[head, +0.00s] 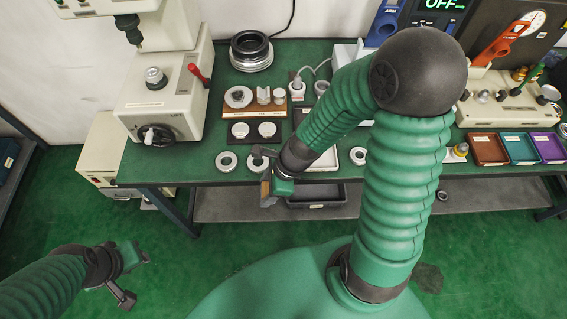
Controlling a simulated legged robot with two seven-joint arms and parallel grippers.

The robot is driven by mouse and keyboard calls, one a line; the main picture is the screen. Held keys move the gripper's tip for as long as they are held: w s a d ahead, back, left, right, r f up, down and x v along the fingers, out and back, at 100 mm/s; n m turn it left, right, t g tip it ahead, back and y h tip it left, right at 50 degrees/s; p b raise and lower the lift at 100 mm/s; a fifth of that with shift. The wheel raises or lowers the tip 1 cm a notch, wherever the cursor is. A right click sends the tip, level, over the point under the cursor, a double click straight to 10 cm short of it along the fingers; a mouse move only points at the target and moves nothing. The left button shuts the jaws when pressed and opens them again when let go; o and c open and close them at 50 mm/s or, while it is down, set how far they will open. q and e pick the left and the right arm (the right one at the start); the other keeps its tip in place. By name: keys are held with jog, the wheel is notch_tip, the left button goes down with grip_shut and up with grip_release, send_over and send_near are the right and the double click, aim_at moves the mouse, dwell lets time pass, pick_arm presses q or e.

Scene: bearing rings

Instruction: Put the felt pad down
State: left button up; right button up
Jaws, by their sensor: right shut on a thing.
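My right gripper (265,172) is over the front edge of the green bench, left of my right forearm. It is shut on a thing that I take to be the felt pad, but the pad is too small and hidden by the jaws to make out. My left gripper (131,277) is low at the lower left, over the green floor and away from the bench. Its fingers are apart with nothing between them.
Another ring (227,161) lies left of the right gripper. Behind are a dark plate with two white discs (267,129) and a wooden stand (238,111). A press (160,105) stands left; coloured trays (488,149) lie right. A dark bin (318,196) sits below the bench edge.

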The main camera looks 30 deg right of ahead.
jog(key=w+d, duration=0.2)
jog(key=d, duration=0.1)
jog(key=w+d+f+p, duration=0.1)
jog(key=w+d, duration=0.2)
jog(key=d, duration=0.1)
jog(key=w+d+p, duration=0.1)
jog(key=w+d, duration=0.1)
jog(key=d, duration=0.2)
jog(key=shift+w+f, duration=0.15)
jog(key=shift+w, duration=0.2)
jog(key=f, duration=0.2)
jog(key=shift+a+f, duration=0.2)
jog(key=shift+f, duration=0.55)
